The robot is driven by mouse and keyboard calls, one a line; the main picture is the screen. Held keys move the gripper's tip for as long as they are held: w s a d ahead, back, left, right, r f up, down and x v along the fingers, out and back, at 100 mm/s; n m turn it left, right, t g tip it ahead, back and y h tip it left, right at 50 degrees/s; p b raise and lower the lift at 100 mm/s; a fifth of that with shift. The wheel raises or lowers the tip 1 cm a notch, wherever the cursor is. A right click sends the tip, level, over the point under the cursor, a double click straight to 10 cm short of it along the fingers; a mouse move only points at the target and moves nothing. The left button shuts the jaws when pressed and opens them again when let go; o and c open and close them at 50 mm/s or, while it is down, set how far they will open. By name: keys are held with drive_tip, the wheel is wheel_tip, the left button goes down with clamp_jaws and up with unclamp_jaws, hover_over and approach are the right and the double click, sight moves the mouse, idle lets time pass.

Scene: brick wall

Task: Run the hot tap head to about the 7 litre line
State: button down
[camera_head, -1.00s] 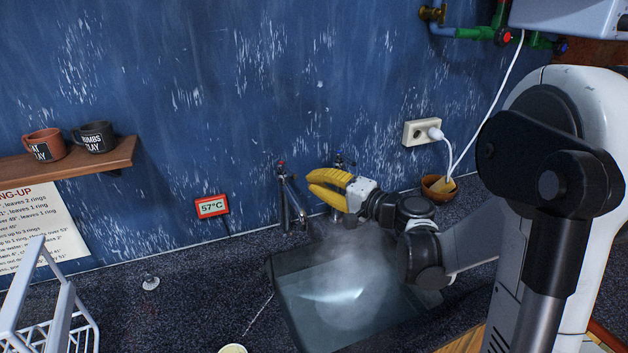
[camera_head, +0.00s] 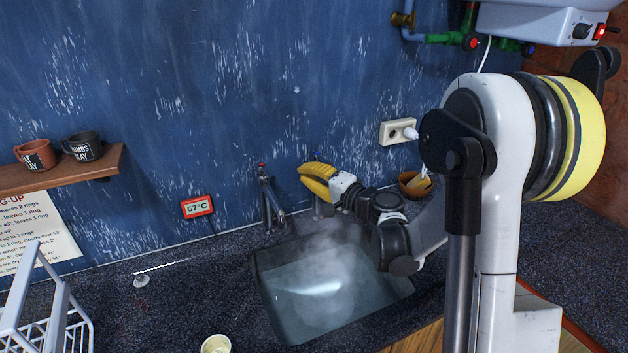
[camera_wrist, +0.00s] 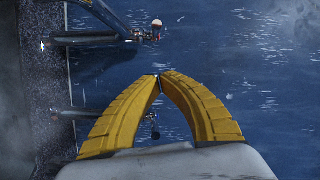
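The tap with the red top (camera_head: 264,190) stands at the back of the sink. A second tap with a blue top (camera_head: 316,158) is to its right, partly hidden by my gripper. My gripper (camera_head: 301,174) has yellow fingers, in front of the blue-topped tap and right of the red-topped one. In the wrist view the fingertips (camera_wrist: 160,77) meet, with nothing seen held between them. A blue knob (camera_wrist: 153,128) shows in the gap behind them; contact cannot be told. The sink (camera_head: 262,297) holds steaming water. No litre marks are legible, and no falling stream is clear.
A display (camera_head: 197,207) on the wall reads 57°C. A shelf (camera_head: 60,174) with two mugs is at left, above a white rack (camera_head: 50,310). A cup (camera_head: 216,344) stands at the front, a small bowl (camera_head: 412,186) behind my arm. A plugged socket (camera_head: 398,131) is on the wall.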

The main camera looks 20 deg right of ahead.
drive_tip(key=w+a+b, duration=0.2)
drive_tip(key=w+a, duration=0.1)
drive_tip(key=a, duration=0.2)
drive_tip(key=shift+a+f, duration=0.2)
drive_tip(key=shift+f, duration=0.25)
drive_tip(key=shift+s+a, duration=0.1)
drive_tip(key=shift+s+a+f, duration=0.1)
drive_tip(key=shift+s+a, duration=0.1)
drive_tip(key=shift+a, duration=0.45)
